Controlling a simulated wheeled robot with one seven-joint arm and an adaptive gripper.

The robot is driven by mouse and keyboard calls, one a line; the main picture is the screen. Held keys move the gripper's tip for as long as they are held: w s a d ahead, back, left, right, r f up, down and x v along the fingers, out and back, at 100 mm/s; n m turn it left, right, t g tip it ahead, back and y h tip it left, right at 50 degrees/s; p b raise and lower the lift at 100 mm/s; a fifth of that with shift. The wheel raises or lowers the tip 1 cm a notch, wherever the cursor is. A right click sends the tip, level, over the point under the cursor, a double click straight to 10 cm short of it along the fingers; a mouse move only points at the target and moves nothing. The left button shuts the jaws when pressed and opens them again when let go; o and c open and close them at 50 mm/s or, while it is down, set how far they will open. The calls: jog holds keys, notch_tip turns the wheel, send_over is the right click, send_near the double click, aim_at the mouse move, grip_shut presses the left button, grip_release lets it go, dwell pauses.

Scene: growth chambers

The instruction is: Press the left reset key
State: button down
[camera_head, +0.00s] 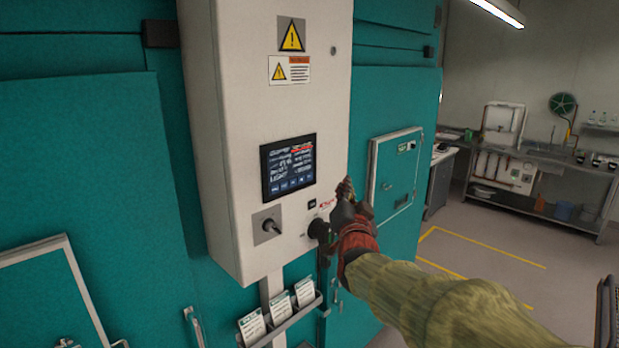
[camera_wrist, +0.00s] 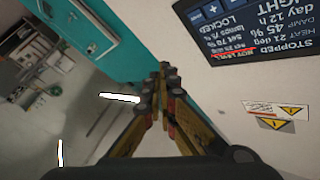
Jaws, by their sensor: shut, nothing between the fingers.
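A white control cabinet (camera_head: 230,130) carries a dark touchscreen (camera_head: 288,166), which also shows upside down in the wrist view (camera_wrist: 250,28) with "STOPPED" and "LOCKED" among its lines. Below the screen are a switch on a grey square plate (camera_head: 267,226) at the left, a black round knob (camera_head: 318,229) at the right and a small black label or key (camera_head: 312,203). I cannot make out which part is the left reset key. My gripper (camera_head: 346,188) is shut and empty at the cabinet's right edge, right of the screen. Its fingertips (camera_wrist: 166,72) meet, apart from the screen.
Teal chamber doors (camera_head: 85,180) stand behind the cabinet, with a small framed hatch (camera_head: 396,172) at right. A rack of cards (camera_head: 279,312) hangs below the cabinet. Open floor with yellow lines (camera_head: 480,245) lies right, before a steel bench (camera_head: 540,175).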

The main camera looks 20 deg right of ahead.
aim_at(309, 176)
jog(key=w+a+p, duration=0.3)
jog(key=w, duration=0.5)
jog(key=shift+w, duration=0.25)
dwell(1.4)
jog(key=shift+w+a, duration=0.15)
jog(key=shift+w, duration=0.1)
jog(key=shift+w+a+b, duration=0.1)
jog(key=shift+w+b, duration=0.2)
jog(key=shift+b, duration=0.15)
dwell(0.4)
dwell(0.4)
jog(key=shift+s+d+b, duration=0.25)
jog(key=shift+s+b, duration=0.5)
